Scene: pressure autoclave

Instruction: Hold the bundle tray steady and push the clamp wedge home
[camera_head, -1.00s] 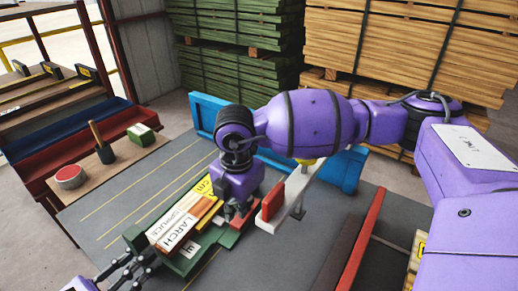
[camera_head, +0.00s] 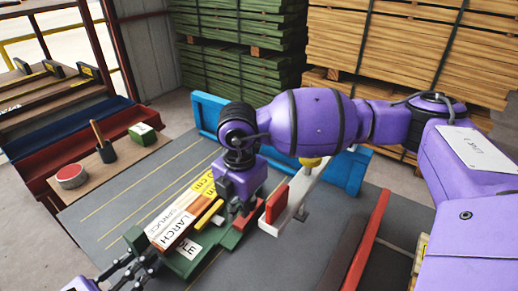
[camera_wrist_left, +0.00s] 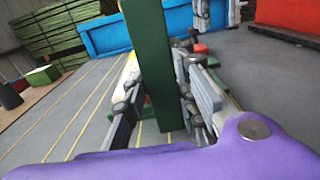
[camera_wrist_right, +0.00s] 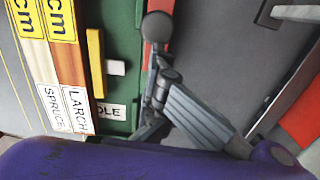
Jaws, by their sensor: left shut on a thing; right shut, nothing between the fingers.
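The green bundle tray (camera_head: 200,262) sits on the grey table at a slant. Boards (camera_head: 172,226) marked SPRUCE and LARCH lie in it; they also show in the right wrist view (camera_wrist_right: 66,62). My left gripper (camera_head: 122,268) is shut on the tray's near end, and a green upright part (camera_wrist_left: 150,70) stands between its fingers in the left wrist view. My right gripper (camera_wrist_right: 152,95) is shut and empty, pointing down over the tray's right side. A yellow bar (camera_wrist_right: 95,62) lies beside the LARCH board; I cannot tell whether this is the clamp wedge.
A pale stand with a red end block (camera_head: 276,204) is right of my right gripper. A blue beam (camera_head: 345,172) crosses the table's back. A red tin (camera_head: 70,176), a brush pot and a green box (camera_head: 142,134) stand at left. The table's left strip is clear.

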